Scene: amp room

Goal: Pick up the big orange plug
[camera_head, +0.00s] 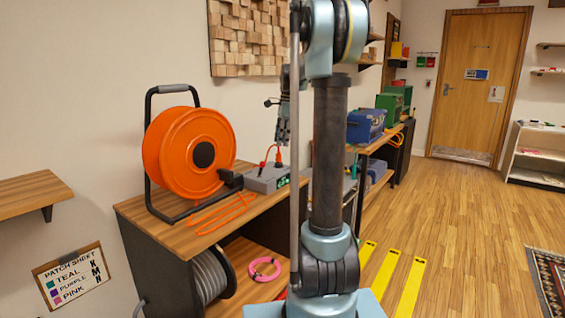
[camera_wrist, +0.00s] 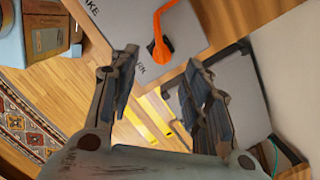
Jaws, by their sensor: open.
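The big orange plug (camera_head: 278,157) stands on the grey box (camera_head: 266,181) on the wooden bench, with an orange cord rising from it. In the wrist view the plug (camera_wrist: 160,49) shows beyond the fingertips, between them across the picture, on the grey box top (camera_wrist: 130,20). My gripper (camera_head: 281,139) is above the box, pointing down, partly hidden by my arm. In the wrist view my gripper (camera_wrist: 161,62) is open, with nothing between its fingers. I cannot tell the exact gap between fingertips and plug.
A large orange cable reel (camera_head: 185,152) stands left of the box on the bench (camera_head: 150,217). A smaller red plug (camera_head: 262,165) sits left of the orange one. Blue (camera_head: 365,125) and green (camera_head: 390,106) cases stand farther back. Yellow strips (camera_head: 410,285) mark the open floor at right.

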